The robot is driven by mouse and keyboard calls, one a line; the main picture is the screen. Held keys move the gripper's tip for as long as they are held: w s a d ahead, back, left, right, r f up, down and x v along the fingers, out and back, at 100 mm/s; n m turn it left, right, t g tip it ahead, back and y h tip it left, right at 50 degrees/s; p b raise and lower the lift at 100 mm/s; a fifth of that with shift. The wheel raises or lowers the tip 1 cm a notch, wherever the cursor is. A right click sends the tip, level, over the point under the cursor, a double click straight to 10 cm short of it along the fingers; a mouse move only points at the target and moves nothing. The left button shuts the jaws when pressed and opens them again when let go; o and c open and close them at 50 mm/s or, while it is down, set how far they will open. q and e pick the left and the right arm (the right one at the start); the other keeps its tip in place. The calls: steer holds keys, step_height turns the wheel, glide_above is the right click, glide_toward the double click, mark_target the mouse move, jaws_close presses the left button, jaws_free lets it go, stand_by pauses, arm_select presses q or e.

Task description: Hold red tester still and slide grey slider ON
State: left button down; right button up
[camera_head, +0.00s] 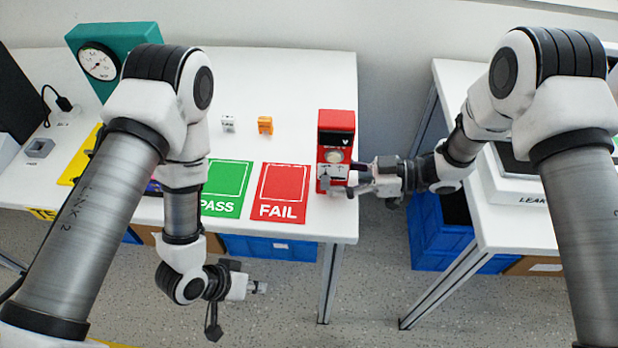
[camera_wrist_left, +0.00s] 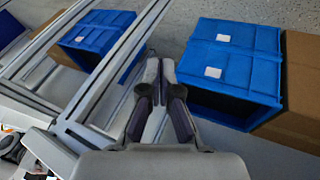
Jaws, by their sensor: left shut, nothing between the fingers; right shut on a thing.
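The red tester (camera_head: 336,128) stands upright on the white table near its right edge, with a dark screen, a round pale knob and a light panel low on its front. My right gripper (camera_head: 352,177) reaches it from the right and is shut on its lower part. The grey slider cannot be clearly made out; the gripper partly covers the lower front. My left gripper (camera_head: 262,287) hangs in front of the table, below its top, shut and empty. In the left wrist view its fingers (camera_wrist_left: 161,67) meet with nothing between them.
A green PASS mat (camera_head: 226,188) and a red FAIL mat (camera_head: 283,192) lie left of the tester. Small white (camera_head: 228,123) and orange (camera_head: 265,125) blocks stand behind them. A teal gauge box (camera_head: 118,45) is at the back left. Blue crates (camera_wrist_left: 231,70) sit below.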

arm_select(q)
steer(key=w+d+r+m+h, duration=0.2)
steer(key=d+r+m+h, duration=0.3)
steer(key=d+r+h, duration=0.65)
step_height(320, 180, up, 16)
steer(key=w+m+g+h, duration=0.2)
steer(key=m+h, duration=0.2)
steer(key=m, duration=0.4)
steer(key=w+a+f+m+y, duration=0.1)
steer(key=w+a+m+y, duration=0.1)
steer(key=a+m, duration=0.3)
steer(key=w+a+f+m+y, duration=0.1)
steer(key=w+a+m, duration=0.3)
steer(key=m, duration=0.5)
steer(key=w+a+f+m+g+y, duration=0.1)
steer(key=w+a+f+m+y, duration=0.1)
steer(key=a+m, duration=0.4)
steer(key=shift+w+a+m+y, duration=0.15)
steer(key=shift+w+m+y, duration=0.15)
steer(key=shift+w, duration=0.25)
steer(key=shift+w+a+m+y, duration=0.15)
steer(key=shift+w+m+y, duration=0.15)
steer(key=shift+w, duration=0.2)
steer(key=x, duration=0.8)
steer(key=r+x, duration=0.1)
steer(key=x, duration=0.4)
steer(key=shift+d+f, duration=0.1)
steer(key=shift+d, duration=0.45)
